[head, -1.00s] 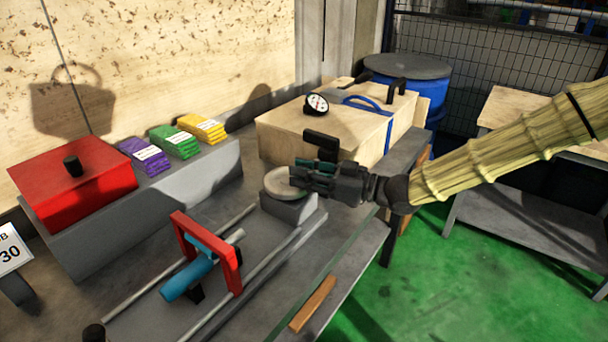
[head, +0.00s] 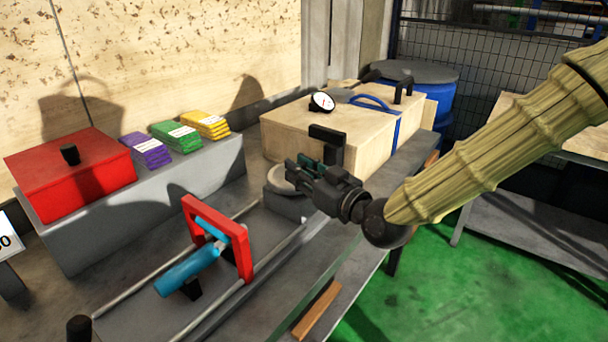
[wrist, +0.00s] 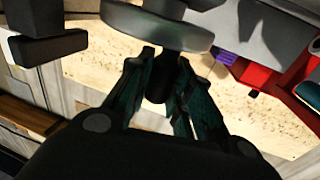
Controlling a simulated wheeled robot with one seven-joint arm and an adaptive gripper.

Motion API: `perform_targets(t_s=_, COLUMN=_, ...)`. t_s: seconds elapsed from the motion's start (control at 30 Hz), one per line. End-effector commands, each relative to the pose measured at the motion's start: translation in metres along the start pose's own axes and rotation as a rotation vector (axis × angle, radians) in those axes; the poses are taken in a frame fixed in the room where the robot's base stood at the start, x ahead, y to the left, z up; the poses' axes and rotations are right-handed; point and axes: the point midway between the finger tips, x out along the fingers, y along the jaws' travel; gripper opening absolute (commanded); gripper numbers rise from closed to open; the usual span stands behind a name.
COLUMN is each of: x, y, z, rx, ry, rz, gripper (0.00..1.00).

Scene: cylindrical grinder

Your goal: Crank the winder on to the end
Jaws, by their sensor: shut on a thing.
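The winder is a pale round disc (head: 278,181) on a grey block (head: 288,205) at the far end of two metal rails. Its rim also shows at the top of the wrist view (wrist: 155,27). My gripper (head: 298,172) is at the disc's right side, with its fingers over the disc. In the wrist view my gripper (wrist: 164,70) has its fingers on either side of a dark knob (wrist: 157,90) at the disc and is shut on it. The fingers partly hide the knob. A red frame (head: 240,252) with a blue cylinder (head: 190,270) stands across the rails.
A red box (head: 65,185) and purple, green and yellow packs (head: 205,124) sit on a grey ledge at the left. A wooden case (head: 345,135) with a dial and a black bracket (head: 327,142) stand close behind my gripper. Green floor lies open at the right.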

Motion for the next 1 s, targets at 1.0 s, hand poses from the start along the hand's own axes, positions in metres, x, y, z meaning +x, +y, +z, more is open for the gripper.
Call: perform_targets(t_s=1.0, x=0.018, y=-0.025, z=-0.002, rx=-0.001, ry=0.003, rz=0.606, gripper=0.00)
